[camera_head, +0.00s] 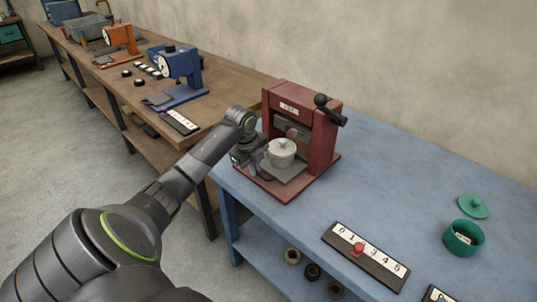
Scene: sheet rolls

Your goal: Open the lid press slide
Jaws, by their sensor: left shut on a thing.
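The red lid press (325,140) stands on the blue bench, with a black ball-ended lever at its upper right. Its grey slide plate (289,176) lies low at the front of the frame, over the red base. A pale lidded pot (281,154) stands upright on the plate, in front of the press opening. My left gripper (250,160) is at the left front side of the slide, beside the pot, and is shut on the slide. Its fingertips and the exact grip are mostly hidden by its own body. My right gripper is out of view.
A number board with a red marker (358,249), a green pot (463,238) and its green lid (473,206) lie on the blue bench (385,190). A blue press (182,75) and an orange press (121,40) stand on the wooden bench. Several rolls sit on the lower shelf.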

